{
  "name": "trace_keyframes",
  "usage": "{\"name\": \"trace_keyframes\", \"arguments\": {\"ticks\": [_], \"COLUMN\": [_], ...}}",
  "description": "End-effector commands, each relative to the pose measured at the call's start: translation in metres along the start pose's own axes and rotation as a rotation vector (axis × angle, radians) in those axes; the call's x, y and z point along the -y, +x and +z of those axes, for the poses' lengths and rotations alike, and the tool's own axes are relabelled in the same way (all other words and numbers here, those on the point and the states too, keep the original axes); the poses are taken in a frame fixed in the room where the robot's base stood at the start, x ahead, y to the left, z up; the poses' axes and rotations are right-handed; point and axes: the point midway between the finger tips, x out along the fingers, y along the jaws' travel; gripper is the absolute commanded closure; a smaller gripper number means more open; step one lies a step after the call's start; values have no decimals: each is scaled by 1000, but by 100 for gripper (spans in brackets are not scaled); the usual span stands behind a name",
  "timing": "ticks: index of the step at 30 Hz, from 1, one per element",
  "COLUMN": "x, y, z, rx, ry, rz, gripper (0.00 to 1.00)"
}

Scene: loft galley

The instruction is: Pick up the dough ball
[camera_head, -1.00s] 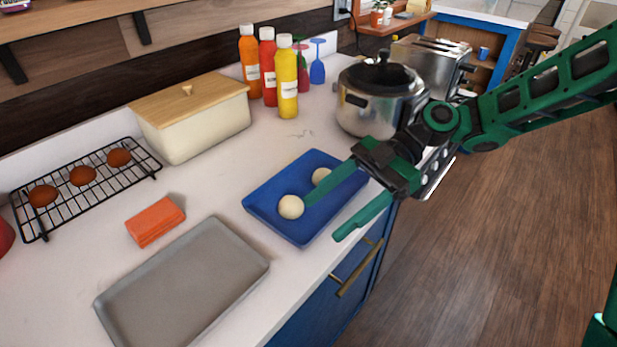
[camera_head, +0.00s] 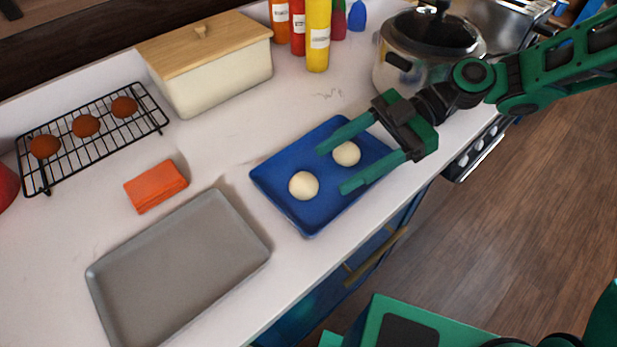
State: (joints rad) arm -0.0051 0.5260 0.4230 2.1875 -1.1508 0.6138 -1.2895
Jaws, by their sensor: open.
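Two pale dough balls lie on a blue tray (camera_head: 275,184) on the white counter. The left dough ball (camera_head: 303,185) sits near the tray's front left part, clear of my fingers. The right dough ball (camera_head: 346,153) sits near the tray's middle right and shows between my two fingers in the picture. My gripper (camera_head: 332,170) is open and empty, with its fingers pointing left over the tray. I cannot tell how high the fingers are above the tray or whether they are level with the right ball.
A grey baking tray (camera_head: 180,270) lies empty at the front left. An orange folded cloth or sponge (camera_head: 156,186), a black wire rack (camera_head: 62,180) with brown balls, a cream bread box (camera_head: 225,78), bottles (camera_head: 318,38) and a steel pot (camera_head: 400,75) stand around. The counter's front edge is close to the blue tray.

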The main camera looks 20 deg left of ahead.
Motion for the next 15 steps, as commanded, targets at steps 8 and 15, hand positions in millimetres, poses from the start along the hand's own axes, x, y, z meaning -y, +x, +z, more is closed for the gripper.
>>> {"name": "trace_keyframes", "arguments": {"ticks": [8,15], "x": [-2,-3], "y": [32,52], "z": [-2,-2], "rx": [-1,0], "ry": [-1,-1], "rz": [-3,-1], "gripper": [38,38]}}
